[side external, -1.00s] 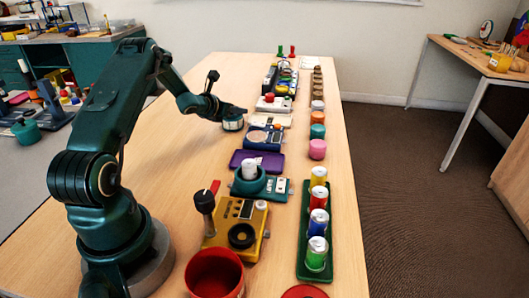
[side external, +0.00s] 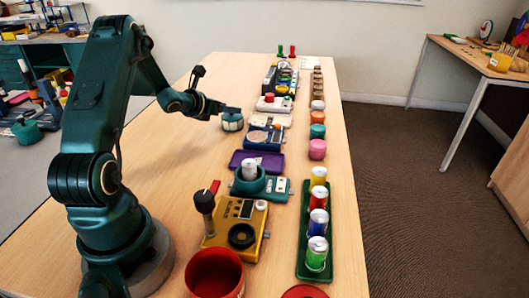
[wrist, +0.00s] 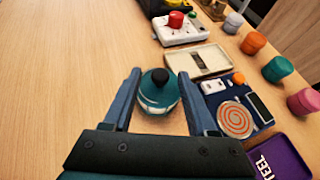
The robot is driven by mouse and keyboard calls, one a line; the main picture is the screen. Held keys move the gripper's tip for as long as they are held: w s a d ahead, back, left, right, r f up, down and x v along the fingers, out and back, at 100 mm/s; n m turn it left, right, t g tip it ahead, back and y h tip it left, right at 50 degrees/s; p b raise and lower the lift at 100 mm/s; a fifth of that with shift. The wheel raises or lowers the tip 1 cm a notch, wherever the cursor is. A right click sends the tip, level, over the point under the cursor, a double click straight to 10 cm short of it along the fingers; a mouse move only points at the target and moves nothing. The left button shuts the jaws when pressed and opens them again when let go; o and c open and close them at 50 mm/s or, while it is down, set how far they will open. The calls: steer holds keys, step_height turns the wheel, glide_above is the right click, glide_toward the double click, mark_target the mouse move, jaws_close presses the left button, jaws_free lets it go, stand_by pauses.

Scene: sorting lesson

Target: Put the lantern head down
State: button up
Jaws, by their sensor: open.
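The lantern head, as I take it, is a small round teal and white piece with a black knob on top (side external: 232,123). It stands upright on the bare wood table, left of the row of devices. My gripper (wrist: 159,78) is open and empty. In the side view my gripper (side external: 230,109) is at the top of the lantern head, pointing right; whether they touch is hard to tell there.
Right of the lantern head lie a blue device with an orange spiral (wrist: 236,120), a cream tray (wrist: 197,61) and a purple tray (wrist: 287,160). A white box with a red knob (wrist: 181,28) lies beyond. The table to the left is clear.

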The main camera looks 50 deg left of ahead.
steer(key=s+d+r+n+g+y, duration=0.1)
steer(key=s+d+r+n+g, duration=0.35)
steer(key=d+r+n, duration=0.95)
steer(key=s+d+f+n+h, duration=0.1)
steer(key=s+d+n+h, duration=0.1)
steer(key=s+d+n, duration=0.5)
steer(key=d+n, duration=0.4)
steer(key=shift+s+d+f, duration=0.25)
steer(key=shift+s+f, duration=0.1)
steer(key=o, duration=0.3)
steer(key=s+d+n+h, duration=0.1)
steer(key=s+d+n, duration=0.1)
steer(key=s+d+n+h, duration=0.1)
steer(key=s+d+n, duration=0.1)
steer(key=s+d, duration=0.1)
steer(key=s+d+f+n+g+h, duration=0.1)
steer(key=s+d+n, duration=0.1)
steer(key=shift+s+d, duration=0.2)
steer(key=shift+d, duration=0.05)
steer(key=o, duration=0.4)
steer(key=shift+s+d+f+h, duration=0.1)
steer(key=shift+s+d+h, duration=0.1)
steer(key=shift+s+h, duration=0.1)
steer(key=shift+w, duration=0.1)
